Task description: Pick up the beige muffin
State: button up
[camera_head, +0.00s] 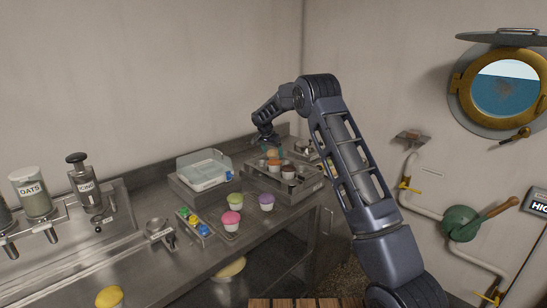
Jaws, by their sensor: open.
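A beige-tan muffin (272,153) sits at the back left of a metal tray (256,181) on the counter. My gripper (267,142) is over the back of the tray, pointing down just above the beige muffin. The gripper is open. Its fingers are small and dark, and I cannot tell whether they touch the muffin.
More muffins (288,170) stand in the tray. A clear-lidded container (205,170) is left of it. Purple (266,201), green (235,199) and pink (231,219) cupcakes stand in front, beside a tray of coloured items (195,226). Walls close off the back and right.

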jog(key=shift+x, duration=0.9)
jog(key=c, duration=0.8)
